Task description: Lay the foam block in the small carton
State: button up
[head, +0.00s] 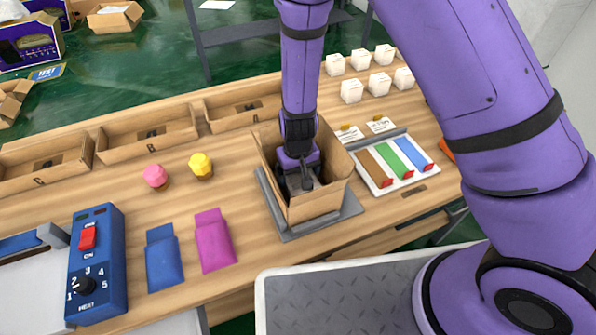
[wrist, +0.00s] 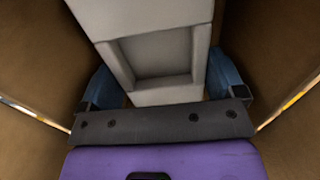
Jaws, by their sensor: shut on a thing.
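The small carton (head: 313,206) stands open on a grey plate in the middle of the table in the head view. My gripper (head: 299,180) reaches down inside it. In the wrist view my gripper (wrist: 165,100) is shut on the pale grey foam block (wrist: 155,18), which has a rectangular recess in its face. A blue-grey finger shows on either side of the block. The carton's brown walls (wrist: 35,60) rise on both sides. I cannot tell whether the block touches the carton's floor. In the head view the block is mostly hidden by my gripper and the carton walls.
Right of the carton lies a tray (head: 382,185) with brown, green and blue strips. Pink (head: 156,177) and yellow (head: 200,165) items, blue (head: 163,258) and magenta (head: 214,240) pouches, and a blue heat control box (head: 96,265) stand left. Several white boxes (head: 352,91) stand behind.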

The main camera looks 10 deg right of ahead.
aim_at(298, 178)
jog(key=shift+f, duration=0.5)
jog(key=o, duration=0.6)
notch_tip(298, 178, up, 13)
jog(key=shift+r, duration=0.1)
jog(key=shift+r, duration=0.1)
